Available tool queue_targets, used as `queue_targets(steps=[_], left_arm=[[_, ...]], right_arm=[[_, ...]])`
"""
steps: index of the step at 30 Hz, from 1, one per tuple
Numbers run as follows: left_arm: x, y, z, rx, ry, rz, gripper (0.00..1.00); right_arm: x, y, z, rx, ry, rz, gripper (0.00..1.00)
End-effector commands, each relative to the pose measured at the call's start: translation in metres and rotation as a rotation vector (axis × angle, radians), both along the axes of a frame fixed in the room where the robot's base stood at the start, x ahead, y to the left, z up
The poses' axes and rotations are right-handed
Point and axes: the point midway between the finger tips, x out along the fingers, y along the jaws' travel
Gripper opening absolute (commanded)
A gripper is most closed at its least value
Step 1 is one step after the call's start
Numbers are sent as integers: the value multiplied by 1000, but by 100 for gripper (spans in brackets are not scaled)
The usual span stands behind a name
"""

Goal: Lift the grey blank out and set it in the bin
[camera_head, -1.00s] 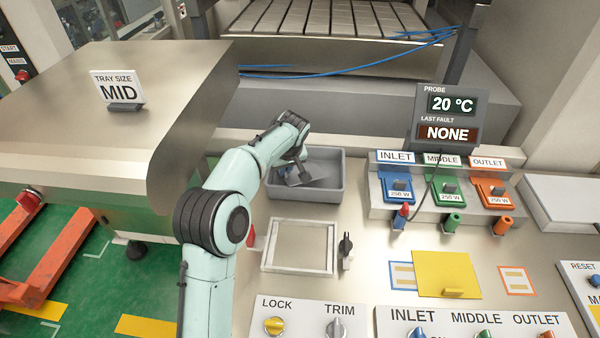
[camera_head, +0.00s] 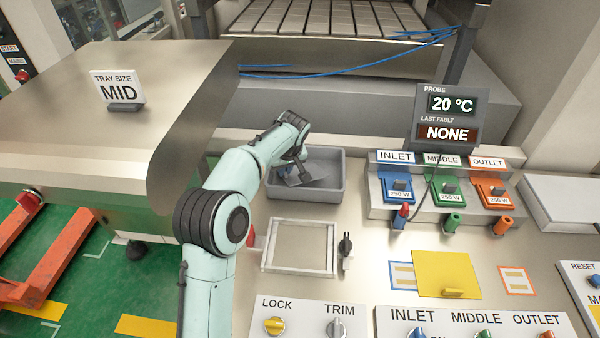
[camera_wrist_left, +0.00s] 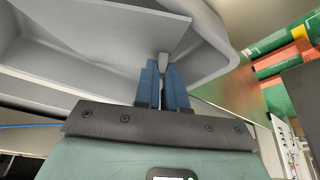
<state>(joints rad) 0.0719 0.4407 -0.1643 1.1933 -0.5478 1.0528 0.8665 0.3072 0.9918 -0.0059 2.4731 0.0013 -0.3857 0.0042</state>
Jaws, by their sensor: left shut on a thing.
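The grey bin (camera_head: 330,196) stands on the bench behind the empty square frame (camera_head: 299,271). My left gripper (camera_head: 290,178) reaches down into the bin at its left side. In the left wrist view my left gripper (camera_wrist_left: 163,72) is shut on a small grey tab of the grey blank (camera_wrist_left: 125,22). The blank is a flat grey sheet, tilted, inside the bin (camera_wrist_left: 215,40). In the head view the blank (camera_head: 318,183) shows partly past the gripper. Whether it touches the bin floor I cannot tell. My right gripper is not in view.
A black clamp knob (camera_head: 345,246) stands right of the frame. A yellow plate (camera_head: 446,274) lies on the bench. The heater block with blue, green and orange units (camera_head: 447,190) is at the right. A large steel housing (camera_head: 110,125) stands left of my arm.

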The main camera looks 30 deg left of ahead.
Motion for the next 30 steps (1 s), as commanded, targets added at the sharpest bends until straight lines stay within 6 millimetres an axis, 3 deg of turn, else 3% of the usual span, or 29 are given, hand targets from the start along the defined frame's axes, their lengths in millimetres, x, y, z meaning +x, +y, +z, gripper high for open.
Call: queue_targets(steps=[30], left_arm=[[0, 0, 38, -1, -1, 0, 0]], right_arm=[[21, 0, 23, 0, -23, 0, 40]])
